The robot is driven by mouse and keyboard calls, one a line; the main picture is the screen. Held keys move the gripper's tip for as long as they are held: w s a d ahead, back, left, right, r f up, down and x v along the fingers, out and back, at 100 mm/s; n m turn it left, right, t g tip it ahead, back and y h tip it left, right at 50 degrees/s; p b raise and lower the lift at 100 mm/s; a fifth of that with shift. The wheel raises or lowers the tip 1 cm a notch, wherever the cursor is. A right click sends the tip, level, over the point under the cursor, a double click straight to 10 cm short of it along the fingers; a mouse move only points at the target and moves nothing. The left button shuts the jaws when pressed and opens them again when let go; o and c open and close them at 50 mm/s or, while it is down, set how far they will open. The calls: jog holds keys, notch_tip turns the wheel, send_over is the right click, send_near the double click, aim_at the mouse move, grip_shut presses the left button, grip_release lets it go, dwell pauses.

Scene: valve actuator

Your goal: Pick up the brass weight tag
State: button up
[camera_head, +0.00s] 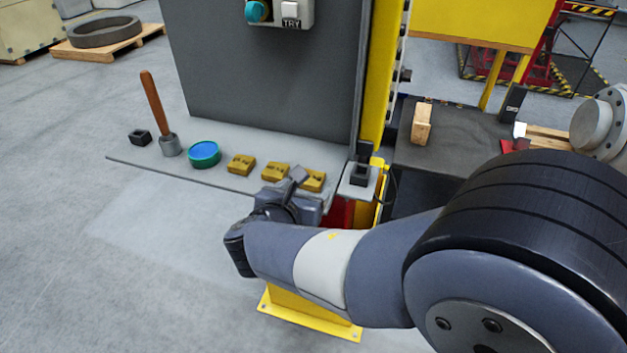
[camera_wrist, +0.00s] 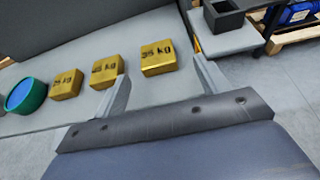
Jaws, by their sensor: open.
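Three brass-coloured blocks stand in a row on the grey shelf: a left one (camera_head: 240,164), a middle one (camera_head: 275,171) and a right one (camera_head: 316,179). In the wrist view the left (camera_wrist: 66,84), middle (camera_wrist: 105,71) and right (camera_wrist: 158,58) blocks carry dark "kg" markings; I cannot read every number surely, nor tell which block is the weight tag. My gripper (camera_head: 298,175) is at the shelf's front edge, partly covering the right block. In the wrist view its fingers (camera_wrist: 161,70) are apart and empty, with the right block ahead in the gap.
On the shelf (camera_head: 217,182) a green cup with a blue top (camera_head: 204,153), a wooden-handled tool (camera_head: 155,104) and a small black box (camera_head: 140,138) stand left. A grey panel (camera_head: 265,80) rises behind. A black holder (camera_head: 360,172) is close on the right.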

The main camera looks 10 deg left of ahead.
aim_at(312, 178)
jog(key=shift+r+x, duration=0.15)
jog(key=shift+x, duration=1.2)
jog(key=shift+r+x, duration=0.15)
jog(key=shift+x, duration=1.25)
jog(key=shift+a, duration=0.2)
jog(key=shift+c, duration=0.4)
jog(key=c, duration=1)
